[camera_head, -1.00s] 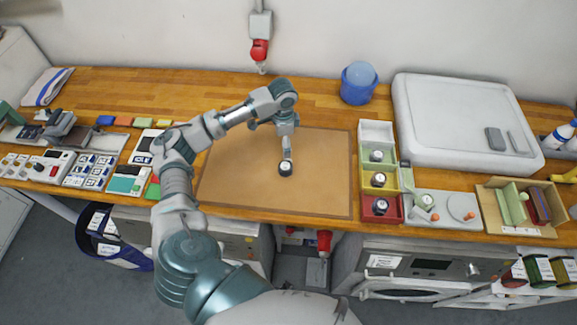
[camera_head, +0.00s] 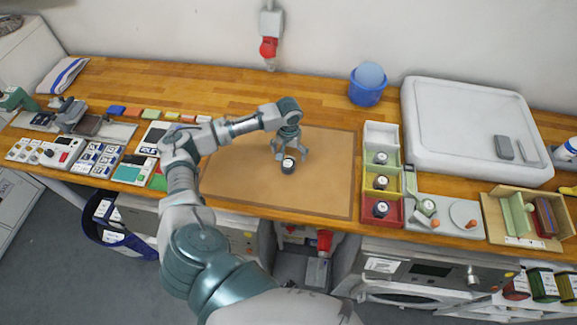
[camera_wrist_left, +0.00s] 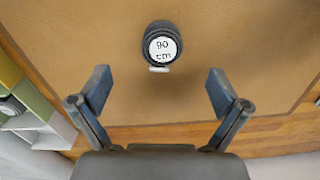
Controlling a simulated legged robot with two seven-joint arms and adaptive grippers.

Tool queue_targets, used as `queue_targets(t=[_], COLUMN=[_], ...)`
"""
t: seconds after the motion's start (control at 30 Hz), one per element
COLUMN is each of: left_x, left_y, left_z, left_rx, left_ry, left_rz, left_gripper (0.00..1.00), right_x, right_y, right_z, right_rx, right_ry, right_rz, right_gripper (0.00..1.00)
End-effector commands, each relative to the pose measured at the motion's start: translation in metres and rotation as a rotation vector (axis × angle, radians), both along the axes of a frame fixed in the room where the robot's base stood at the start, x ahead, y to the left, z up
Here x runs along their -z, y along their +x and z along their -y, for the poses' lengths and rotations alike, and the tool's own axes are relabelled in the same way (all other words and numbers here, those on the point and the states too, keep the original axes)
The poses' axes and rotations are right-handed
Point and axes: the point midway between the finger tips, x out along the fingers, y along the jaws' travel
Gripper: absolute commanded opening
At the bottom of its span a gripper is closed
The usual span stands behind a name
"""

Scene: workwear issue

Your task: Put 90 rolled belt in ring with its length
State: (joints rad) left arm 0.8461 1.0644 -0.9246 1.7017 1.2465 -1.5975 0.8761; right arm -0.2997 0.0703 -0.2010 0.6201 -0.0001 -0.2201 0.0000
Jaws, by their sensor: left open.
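A dark rolled belt (camera_head: 288,167) with a round white label stands on the tan mat (camera_head: 235,185). In the left wrist view the belt (camera_wrist_left: 159,40) reads "90 cm". My left gripper (camera_head: 290,154) is open just behind the belt in the head view, with its fingers spread. In the wrist view the belt lies beyond the open fingertips (camera_wrist_left: 160,82), between their lines and apart from both. I cannot make out a ring marked with a length. My right gripper is not in view.
Right of the mat, a column of green, yellow (camera_head: 382,183) and red (camera_head: 382,211) bins holds rolled belts with white labels. A grey board (camera_head: 441,212) and a wooden tray (camera_head: 492,222) stand further right. The mat around the belt is clear.

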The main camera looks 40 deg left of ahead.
Motion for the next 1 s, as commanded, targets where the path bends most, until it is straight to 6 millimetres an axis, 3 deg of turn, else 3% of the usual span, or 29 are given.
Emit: queue_targets(t=[0.27, 0.5, 0.83, 1.0], left_x=[0.026, 0.063, 0.071, 0.071], left_y=[0.000, -0.001, -0.001, -0.001], left_z=[-0.002, -0.006, -0.005, -0.005], left_rx=[0.000, 0.001, 0.002, 0.002], left_ry=[0.000, -0.002, -0.001, -0.001], left_rz=[-0.001, -0.002, 0.001, 0.001], left_gripper=[0.99, 0.99, 0.99, 0.57], right_x=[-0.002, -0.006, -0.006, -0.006], right_y=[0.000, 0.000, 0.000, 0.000], right_z=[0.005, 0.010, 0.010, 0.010], right_rx=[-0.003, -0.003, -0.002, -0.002], right_ry=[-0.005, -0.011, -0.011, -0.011], right_rz=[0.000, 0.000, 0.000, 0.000], right_gripper=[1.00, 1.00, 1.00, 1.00])
